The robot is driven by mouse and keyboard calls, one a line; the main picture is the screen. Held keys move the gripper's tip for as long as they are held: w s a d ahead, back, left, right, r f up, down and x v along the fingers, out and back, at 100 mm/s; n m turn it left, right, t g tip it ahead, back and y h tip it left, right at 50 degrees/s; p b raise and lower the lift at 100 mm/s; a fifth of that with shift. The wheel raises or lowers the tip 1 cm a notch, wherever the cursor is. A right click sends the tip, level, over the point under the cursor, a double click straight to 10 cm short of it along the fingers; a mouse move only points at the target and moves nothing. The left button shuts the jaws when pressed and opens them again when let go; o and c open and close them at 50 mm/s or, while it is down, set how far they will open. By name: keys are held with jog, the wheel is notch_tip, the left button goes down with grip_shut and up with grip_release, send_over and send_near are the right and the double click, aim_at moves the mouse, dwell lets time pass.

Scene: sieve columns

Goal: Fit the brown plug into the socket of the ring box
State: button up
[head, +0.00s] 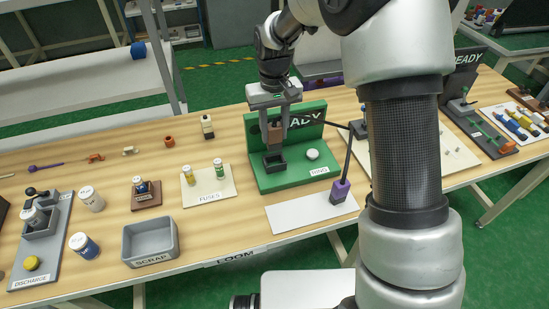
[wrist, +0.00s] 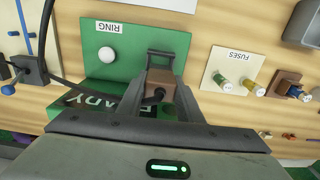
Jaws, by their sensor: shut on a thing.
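My gripper (head: 276,130) is shut on the brown plug (head: 274,137) and holds it upright over the green ring box (head: 318,174). The dark square socket (head: 275,161) stands on the box's base, just below the plug in the head view. In the wrist view the plug (wrist: 164,82) sits between the fingers, close to the socket (wrist: 170,60). A black cable runs from the plug. I cannot tell whether the plug's lower end touches the socket rim.
A white knob (head: 312,154) is right of the socket. The fuses board (head: 207,187) lies to the left, and the grey scrap bin (head: 151,243) is farther left.

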aim_at(274, 150)
notch_tip(274, 150, down, 8)
jog(key=shift+r+b, duration=0.15)
jog(key=shift+b, duration=0.15)
jog(key=shift+f, duration=0.2)
jog(key=o, duration=1)
jog(key=shift+o, duration=0.2)
